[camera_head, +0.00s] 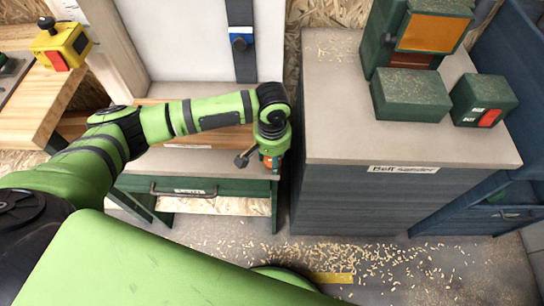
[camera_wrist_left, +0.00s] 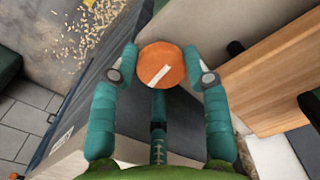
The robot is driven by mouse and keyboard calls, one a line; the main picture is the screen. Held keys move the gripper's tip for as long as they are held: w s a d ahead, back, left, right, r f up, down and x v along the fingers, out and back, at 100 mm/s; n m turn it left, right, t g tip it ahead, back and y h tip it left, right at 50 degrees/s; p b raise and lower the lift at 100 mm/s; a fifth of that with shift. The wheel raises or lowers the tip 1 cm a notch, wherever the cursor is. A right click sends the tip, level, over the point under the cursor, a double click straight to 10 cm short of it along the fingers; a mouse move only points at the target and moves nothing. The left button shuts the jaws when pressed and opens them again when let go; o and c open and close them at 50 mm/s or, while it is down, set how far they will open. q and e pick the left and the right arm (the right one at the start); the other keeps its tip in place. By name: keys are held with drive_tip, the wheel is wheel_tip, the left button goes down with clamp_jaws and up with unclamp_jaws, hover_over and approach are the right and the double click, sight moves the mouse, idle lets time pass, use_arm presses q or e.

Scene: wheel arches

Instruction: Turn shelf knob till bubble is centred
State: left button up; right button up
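The shelf knob (camera_wrist_left: 161,65) is a round orange disc with a white line across its face, tilted from lower left to upper right in the left wrist view. In the head view a bit of its orange (camera_head: 268,162) shows at the right end of the low bench-like shelf (camera_head: 240,168). My left gripper (camera_wrist_left: 161,68) has its teal fingers on either side of the knob, and the tips appear to touch its rim. In the head view the left gripper (camera_head: 262,157) points down at that corner. No bubble can be made out. My right gripper is not in view.
A grey cabinet labelled "Belt sander" (camera_head: 400,150) stands close right of the gripper, carrying a green machine (camera_head: 412,40) and green boxes (camera_head: 410,95). A yellow box with a red switch (camera_head: 62,45) is at upper left. Wood chips (camera_head: 400,270) litter the floor.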

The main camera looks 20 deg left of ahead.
use_arm(q)
drive_tip(key=shift+s, duration=0.2)
drive_tip(key=m+p, duration=0.2)
drive_tip(key=p, duration=0.1)
drive_tip(key=shift+s, duration=0.15)
drive_tip(key=shift+c, duration=0.2)
drive_tip(key=shift+a+p, duration=0.1)
drive_tip(key=shift+p, duration=0.3)
drive_tip(key=shift+f, duration=0.25)
drive_tip(key=o, duration=1.1)
drive_tip(key=shift+o, duration=0.2)
drive_tip(key=shift+r, duration=0.15)
